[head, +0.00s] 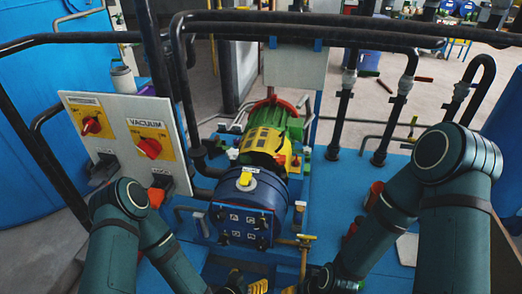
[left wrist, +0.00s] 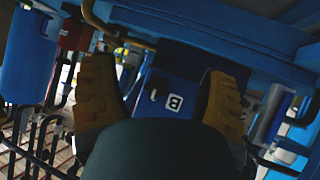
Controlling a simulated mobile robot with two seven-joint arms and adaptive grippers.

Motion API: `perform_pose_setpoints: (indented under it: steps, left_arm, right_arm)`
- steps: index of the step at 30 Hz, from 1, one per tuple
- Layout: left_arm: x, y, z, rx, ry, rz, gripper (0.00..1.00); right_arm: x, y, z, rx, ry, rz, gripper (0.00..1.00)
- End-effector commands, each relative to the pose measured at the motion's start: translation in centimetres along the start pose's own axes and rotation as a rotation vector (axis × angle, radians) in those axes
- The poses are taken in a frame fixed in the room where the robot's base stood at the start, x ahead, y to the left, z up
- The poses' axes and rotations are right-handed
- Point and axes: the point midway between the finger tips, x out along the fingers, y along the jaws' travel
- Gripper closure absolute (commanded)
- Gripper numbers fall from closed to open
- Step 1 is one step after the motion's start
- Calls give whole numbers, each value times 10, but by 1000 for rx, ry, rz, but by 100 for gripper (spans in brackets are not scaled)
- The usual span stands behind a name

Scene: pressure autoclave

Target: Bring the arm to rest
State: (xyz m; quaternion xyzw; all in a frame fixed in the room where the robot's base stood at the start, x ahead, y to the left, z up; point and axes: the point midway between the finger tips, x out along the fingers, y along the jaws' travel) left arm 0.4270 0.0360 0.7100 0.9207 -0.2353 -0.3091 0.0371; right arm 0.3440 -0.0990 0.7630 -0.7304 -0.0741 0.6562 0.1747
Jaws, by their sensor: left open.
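My left gripper (head: 248,281) shows at the bottom edge of the head view, partly cut off, below the blue pump housing (head: 240,208). In the left wrist view its two yellow fingers stand wide apart with nothing between the tips; the gripper (left wrist: 160,88) is open. Behind the gap is a dark blue face with a white label reading B and 1 (left wrist: 174,101). My right arm comes in from the right and bends down toward the bottom middle. Its wrist shows near the bottom edge, but its finger opening cannot be made out.
A grey control panel (head: 108,123) with red VACUUM knob (head: 148,147) stands left, close to my left arm. Black pipes (head: 300,27) arch across the back. A yellow and green motor (head: 268,140) sits behind the housing. A red valve (head: 374,192) stands beside my right arm.

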Motion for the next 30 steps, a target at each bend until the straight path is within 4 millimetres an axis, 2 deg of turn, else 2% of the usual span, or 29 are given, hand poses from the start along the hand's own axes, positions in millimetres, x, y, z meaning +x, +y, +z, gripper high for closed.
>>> perform_pose_setpoints:
  steps: [5, 9, 15, 19, 30]
  left_arm:
    - [-34, -15, 4, -170, -298, -23, 25]
    - [-70, -17, 8, -336, -499, -75, 25]
    - [-108, -14, 10, -509, -666, -139, 25]
    - [-116, -12, 10, -549, -702, -154, 25]
    - [-116, -11, 11, -551, -705, -154, 25]
  right_arm:
    - [0, 0, 0, 0, 0, 0, 53]
    - [0, 0, 0, 0, 0, 0, 53]
    - [0, 0, 0, 0, 0, 0, 53]
    - [0, 0, 0, 0, 0, 0, 53]
    - [0, 0, 0, 0, 0, 0, 53]
